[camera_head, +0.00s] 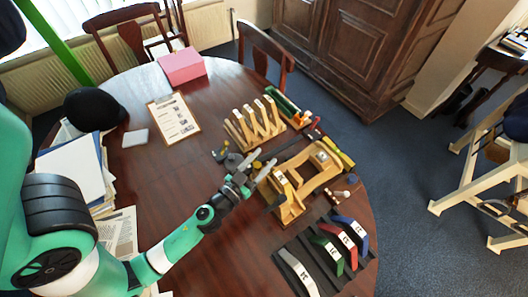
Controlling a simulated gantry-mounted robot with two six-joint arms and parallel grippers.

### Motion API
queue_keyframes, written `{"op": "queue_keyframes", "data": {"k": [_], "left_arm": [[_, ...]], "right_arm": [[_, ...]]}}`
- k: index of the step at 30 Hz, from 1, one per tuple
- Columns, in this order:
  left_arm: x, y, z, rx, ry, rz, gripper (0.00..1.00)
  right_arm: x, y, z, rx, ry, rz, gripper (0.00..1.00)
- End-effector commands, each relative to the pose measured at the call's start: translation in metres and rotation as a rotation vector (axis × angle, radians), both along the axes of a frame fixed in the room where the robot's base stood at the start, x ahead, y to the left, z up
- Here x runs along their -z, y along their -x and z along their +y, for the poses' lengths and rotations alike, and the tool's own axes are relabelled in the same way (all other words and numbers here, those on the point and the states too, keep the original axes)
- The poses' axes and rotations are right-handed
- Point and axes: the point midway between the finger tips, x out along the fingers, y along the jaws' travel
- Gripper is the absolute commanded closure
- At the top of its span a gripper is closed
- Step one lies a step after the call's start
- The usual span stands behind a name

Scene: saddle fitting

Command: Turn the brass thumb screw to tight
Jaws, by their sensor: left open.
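My left gripper (261,161) reaches in over the table from the lower left. Its fingers are apart and empty, just left of a wooden fixture. The pale wooden fixture (319,179) stands on the right half of the table, with small metal-topped blocks on its near left and far sides. The brass thumb screw is too small to make out for certain; the gripper may hide part of the fixture's left side. My right gripper is out of view.
A wooden slotted rack (243,132) stands behind the gripper. Several coloured, numbered saddle pieces lie on a dark mat (329,271) in front. Hand tools lie around the fixture. A clipboard (174,118) and a pink box (181,66) are farther back.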

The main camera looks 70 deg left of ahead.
Motion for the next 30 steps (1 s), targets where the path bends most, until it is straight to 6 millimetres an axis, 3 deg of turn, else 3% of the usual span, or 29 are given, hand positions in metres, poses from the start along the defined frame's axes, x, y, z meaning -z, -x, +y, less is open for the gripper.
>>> {"op": "queue_keyframes", "data": {"k": [11,21,30], "left_arm": [[0.001,-0.0097,0.0056,0.001,0.001,0.0,0.4],[0.0008,-0.0095,0.0054,0.001,0.001,0.0,1.0],[0.0004,-0.0096,0.0056,0.006,0.001,0.002,1.0]], "right_arm": [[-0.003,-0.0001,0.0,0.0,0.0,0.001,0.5],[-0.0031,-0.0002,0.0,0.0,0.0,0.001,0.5],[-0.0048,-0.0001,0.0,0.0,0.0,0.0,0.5]]}}
